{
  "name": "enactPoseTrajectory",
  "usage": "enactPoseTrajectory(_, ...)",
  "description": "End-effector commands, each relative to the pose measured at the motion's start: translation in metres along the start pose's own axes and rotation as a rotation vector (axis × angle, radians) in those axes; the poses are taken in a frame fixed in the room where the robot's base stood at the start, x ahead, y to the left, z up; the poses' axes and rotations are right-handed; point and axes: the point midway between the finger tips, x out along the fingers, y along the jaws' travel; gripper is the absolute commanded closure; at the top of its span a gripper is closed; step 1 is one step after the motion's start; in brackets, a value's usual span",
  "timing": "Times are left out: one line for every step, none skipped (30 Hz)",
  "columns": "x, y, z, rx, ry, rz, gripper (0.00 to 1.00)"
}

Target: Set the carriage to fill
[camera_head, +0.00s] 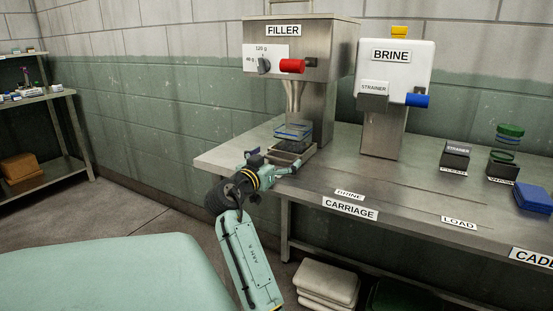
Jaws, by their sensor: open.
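The carriage (303,157) is a metal tray on the steel bench, below the filler's spout. A clear container with blue bands (293,131) stands on it. My gripper (277,165) is open at the carriage's front side, with its fingers spread. I cannot tell whether they touch the carriage. A CARRIAGE label (350,208), a BRINE label (349,194) and a LOAD label (459,223) lie along the bench front. No fill label is visible; my gripper and arm cover part of the bench edge there.
The filler (328,50) has a red handle (292,66) and a dark dial. The brine unit (396,67) stands to its right with a blue knob (417,100). A strainer box (456,155), a jar with a green lid (508,145) and a blue block (534,198) are at right.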

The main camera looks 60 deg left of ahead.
Motion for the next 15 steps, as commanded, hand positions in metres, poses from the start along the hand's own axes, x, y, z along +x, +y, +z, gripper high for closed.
enactPoseTrajectory(-0.002, 0.0, 0.001, 0.0, 0.0, 0.0, 0.0)
enactPoseTrajectory(-0.004, -0.001, 0.001, 0.0, 0.0, -0.001, 0.0)
enactPoseTrajectory(-0.008, -0.001, 0.0, 0.0, 0.001, -0.002, 0.0)
enactPoseTrajectory(-0.012, -0.001, 0.0, 0.0, 0.001, -0.002, 0.0)
enactPoseTrajectory(-0.016, -0.001, 0.0, 0.0, 0.001, -0.002, 0.0)
enactPoseTrajectory(-0.023, -0.001, 0.0, 0.0, 0.001, -0.003, 0.0)
enactPoseTrajectory(-0.029, -0.002, 0.001, 0.0, 0.001, -0.004, 0.0)
enactPoseTrajectory(-0.036, -0.002, 0.001, 0.0, 0.001, -0.004, 0.0)
enactPoseTrajectory(-0.045, -0.002, 0.0, 0.001, 0.001, -0.005, 0.0)
enactPoseTrajectory(-0.051, -0.002, 0.001, 0.001, 0.0, -0.005, 0.0)
enactPoseTrajectory(-0.058, -0.002, 0.001, 0.001, 0.001, -0.004, 0.0)
enactPoseTrajectory(-0.067, -0.002, 0.0, 0.001, 0.002, -0.004, 0.0)
enactPoseTrajectory(-0.073, -0.002, 0.0, 0.001, 0.001, -0.004, 0.0)
enactPoseTrajectory(-0.079, -0.002, 0.0, 0.001, 0.001, -0.005, 0.0)
enactPoseTrajectory(-0.087, -0.002, 0.001, 0.001, 0.0, -0.004, 0.0)
